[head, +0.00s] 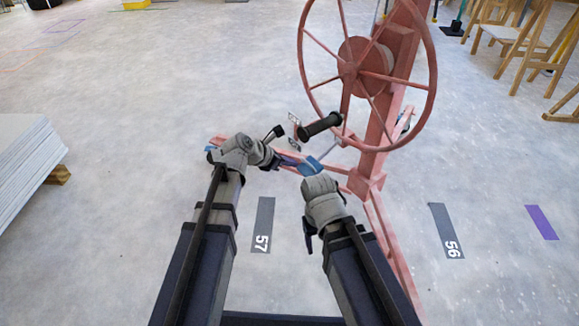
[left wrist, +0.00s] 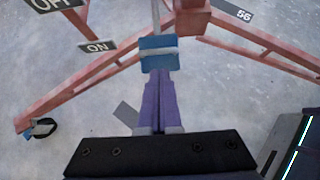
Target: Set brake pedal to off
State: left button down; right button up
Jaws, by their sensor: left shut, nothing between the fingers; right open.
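The brake pedal (left wrist: 158,53) is a blue pad on a thin grey rod, at the top centre of the left wrist view. In the head view the pedal (head: 312,165) lies low in front of the red lift's post. My left gripper (head: 290,160) is shut and empty. Its purple fingers (left wrist: 160,82) end right at the pad's near edge; I cannot tell whether they touch it. An ON sign (left wrist: 97,47) and a partly cut-off OFF sign (left wrist: 50,4) stand left of the pedal. My right gripper (head: 308,230) hangs lower, open, its fingers mostly hidden.
The red lift's large handwheel (head: 433,70) rises above the pedal, with a black handle (head: 320,125) near my left wrist. Red base legs (left wrist: 75,87) spread along the floor. Stacked panels (head: 28,155) lie at far left; wooden chairs (head: 515,35) stand at far right. Open floor surrounds the lift.

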aim_at(309, 168)
pick_arm(q)
jog(key=b+x, duration=0.3)
jog(key=x, duration=0.3)
jog(key=shift+w+d+f+b, duration=0.15)
jog(key=shift+f+b, duration=0.15)
pick_arm(e)
notch_tip(309, 168, down, 5)
jog(key=shift+r, duration=0.2)
